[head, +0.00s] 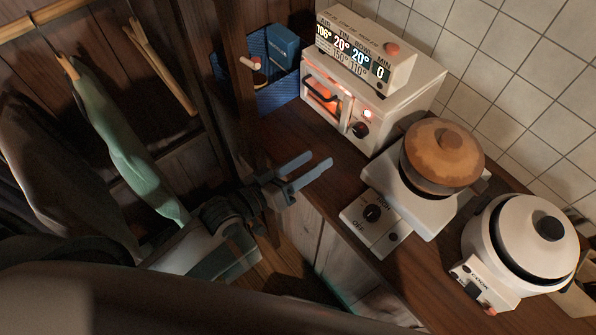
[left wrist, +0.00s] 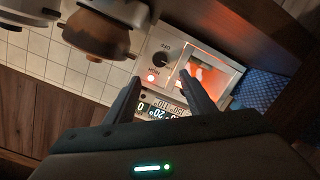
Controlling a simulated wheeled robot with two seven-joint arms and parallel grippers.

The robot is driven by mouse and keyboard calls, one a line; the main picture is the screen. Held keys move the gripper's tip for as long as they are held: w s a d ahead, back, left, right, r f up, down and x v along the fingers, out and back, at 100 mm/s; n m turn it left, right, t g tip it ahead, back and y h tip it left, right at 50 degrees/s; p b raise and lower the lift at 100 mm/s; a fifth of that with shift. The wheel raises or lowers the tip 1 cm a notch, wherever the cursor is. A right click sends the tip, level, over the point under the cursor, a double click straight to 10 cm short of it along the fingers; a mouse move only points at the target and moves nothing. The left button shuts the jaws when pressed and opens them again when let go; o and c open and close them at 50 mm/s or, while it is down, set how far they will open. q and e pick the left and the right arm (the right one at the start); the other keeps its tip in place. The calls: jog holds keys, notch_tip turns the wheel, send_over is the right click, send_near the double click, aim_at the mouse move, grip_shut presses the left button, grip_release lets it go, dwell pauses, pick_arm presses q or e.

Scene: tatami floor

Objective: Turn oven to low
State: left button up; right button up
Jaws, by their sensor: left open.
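The oven (head: 326,123) is a small white box at the back of the wooden counter, with a glowing orange window. Its black knob (head: 360,130) is on the front, right of the window, beside a lit red lamp (head: 369,114). The knob also shows in the left wrist view (left wrist: 161,59), where the picture is turned over. A display unit (head: 352,55) with several lit numbers stands on top of the oven. My left gripper (head: 318,170) is open and empty, in front of and below the oven, apart from the knob. My right gripper is not seen.
A burner (head: 382,222) with its own knob and a brown lidded pot (head: 441,155) stands right of the oven. A white cooker (head: 522,236) is farther right. A blue basket (head: 277,95) is left of the oven. Clothes (head: 118,140) hang at the left.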

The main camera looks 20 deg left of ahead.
pick_arm(q)
jog(key=shift+b+v, duration=0.35)
jog(key=shift+v, duration=1.5)
jog(key=shift+f, duration=0.1)
jog(key=s+a+f+m+g+y, duration=0.1)
jog(key=s+a+f+g+y, duration=0.45)
jog(key=s, duration=0.45)
jog(key=s+a+f+m+g+y, duration=0.1)
jog(key=s+a+f+g+y, duration=0.35)
jog(key=s+a+f, duration=0.35)
notch_tip(320, 180, down, 27)
jog(key=s+d+g+b, duration=0.1)
jog(key=s+d+b, duration=0.1)
jog(key=s+a+f, duration=0.1)
jog(key=s+f, duration=0.8)
jog(key=f, duration=0.2)
jog(key=s+a+f+g+b, duration=0.1)
jog(key=s+a+f, duration=0.1)
jog(key=s+f, duration=0.7)
jog(key=shift+s+a+f, duration=0.2)
jog(key=shift+a+f, duration=0.05)
jog(key=shift+f, duration=0.7)
